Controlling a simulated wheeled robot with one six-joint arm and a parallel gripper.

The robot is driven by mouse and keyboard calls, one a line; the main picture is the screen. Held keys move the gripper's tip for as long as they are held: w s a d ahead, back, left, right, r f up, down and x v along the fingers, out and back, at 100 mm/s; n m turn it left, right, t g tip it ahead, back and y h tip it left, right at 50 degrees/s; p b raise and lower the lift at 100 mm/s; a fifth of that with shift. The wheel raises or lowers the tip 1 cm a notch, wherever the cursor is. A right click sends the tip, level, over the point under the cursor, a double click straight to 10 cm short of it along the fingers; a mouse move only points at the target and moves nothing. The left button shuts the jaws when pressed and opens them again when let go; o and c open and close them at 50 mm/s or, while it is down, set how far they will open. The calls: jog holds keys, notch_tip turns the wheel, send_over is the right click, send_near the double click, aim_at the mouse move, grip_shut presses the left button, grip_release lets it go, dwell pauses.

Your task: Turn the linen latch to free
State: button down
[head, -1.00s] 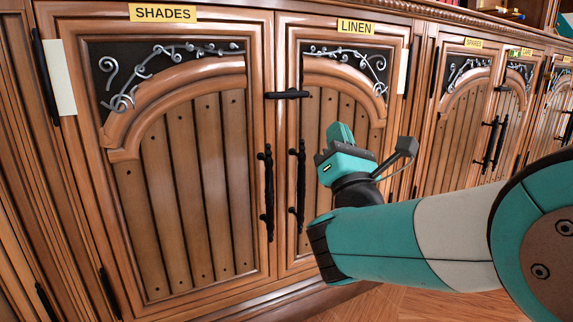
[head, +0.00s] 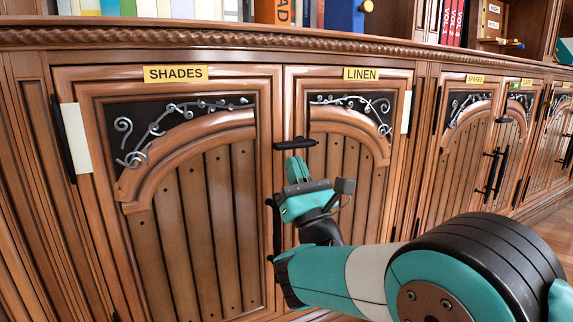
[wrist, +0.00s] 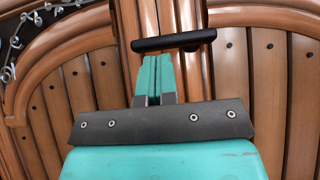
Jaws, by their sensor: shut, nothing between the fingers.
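The linen latch (head: 295,143) is a short black bar. It lies level across the seam between the SHADES door (head: 190,220) and the LINEN door (head: 350,170), near their tops. In the wrist view the latch (wrist: 174,41) is just beyond the fingertips, a little above them in the picture. My teal gripper (head: 297,167) is just below the latch in the head view, fingers pointing up at it. In the wrist view my gripper (wrist: 157,62) has its two fingers together with nothing between. Whether the fingertips touch the latch I cannot tell.
A yellow LINEN label (head: 361,74) and a SHADES label (head: 175,74) sit above the doors. A black vertical pull handle (head: 275,228) is beside my arm. A shelf ledge (head: 230,37) with books runs above. More cabinet doors (head: 470,150) stand to the right.

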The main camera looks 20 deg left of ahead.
jog(key=shift+w+a+r+p, duration=0.2)
jog(key=shift+w+r+p, duration=0.05)
jog(key=shift+r+p, duration=0.1)
jog(key=shift+a, duration=0.1)
jog(key=shift+s+a, duration=0.1)
jog(key=shift+a, duration=0.05)
jog(key=shift+r+p, duration=0.15)
jog(key=shift+p, duration=0.8)
